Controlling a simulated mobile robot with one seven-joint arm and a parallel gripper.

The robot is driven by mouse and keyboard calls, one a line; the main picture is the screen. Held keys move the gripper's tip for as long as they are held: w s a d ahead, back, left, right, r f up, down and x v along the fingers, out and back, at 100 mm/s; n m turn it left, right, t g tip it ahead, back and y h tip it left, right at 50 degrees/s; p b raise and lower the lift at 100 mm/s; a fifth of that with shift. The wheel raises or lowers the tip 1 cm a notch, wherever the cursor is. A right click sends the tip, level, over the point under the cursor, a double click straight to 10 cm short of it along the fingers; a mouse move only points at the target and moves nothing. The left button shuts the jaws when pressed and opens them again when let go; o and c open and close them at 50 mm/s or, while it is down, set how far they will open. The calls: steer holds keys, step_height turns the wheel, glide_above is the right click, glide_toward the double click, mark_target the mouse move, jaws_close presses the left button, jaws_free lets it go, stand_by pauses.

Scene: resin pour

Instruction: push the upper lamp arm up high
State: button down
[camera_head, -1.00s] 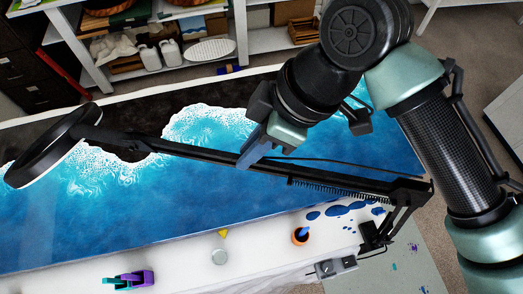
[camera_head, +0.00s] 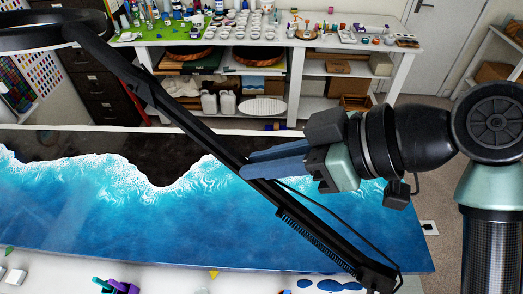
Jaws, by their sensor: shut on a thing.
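The black upper lamp arm (camera_head: 185,115) runs diagonally from the lower right up to the top left. It ends at the ring-shaped lamp head (camera_head: 30,42), which is partly cut off at the left edge. A coil spring (camera_head: 300,228) lies along its lower part. The elbow joint (camera_head: 372,276) is at the bottom right; the lower lamp arm is mostly out of view. My gripper (camera_head: 252,168) comes from the right, its blue fingers shut on the upper lamp arm at about mid-length. The far side of the grip is hidden.
A blue and black resin table (camera_head: 210,235) fills the foreground. Purple and green clamps (camera_head: 120,286) and a yellow piece (camera_head: 213,275) lie near its front edge. Behind stand a white workbench (camera_head: 335,43) with cups and bottles and a dark drawer cabinet (camera_head: 85,75). A black cable hangs beside the lamp arm.

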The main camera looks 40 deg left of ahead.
stand_by(0.3)
steer(key=c, duration=0.8)
jaws_free()
steer(key=shift+d, duration=0.1)
steer(key=shift+c, duration=0.2)
steer(key=shift+w+d+r, duration=0.1)
steer(key=shift+d+r, duration=0.05)
steer(key=shift+d, duration=0.1)
steer(key=b+v, duration=0.5)
steer(key=v, duration=0.7)
steer(key=shift+d, duration=0.15)
steer(key=shift+r, duration=0.1)
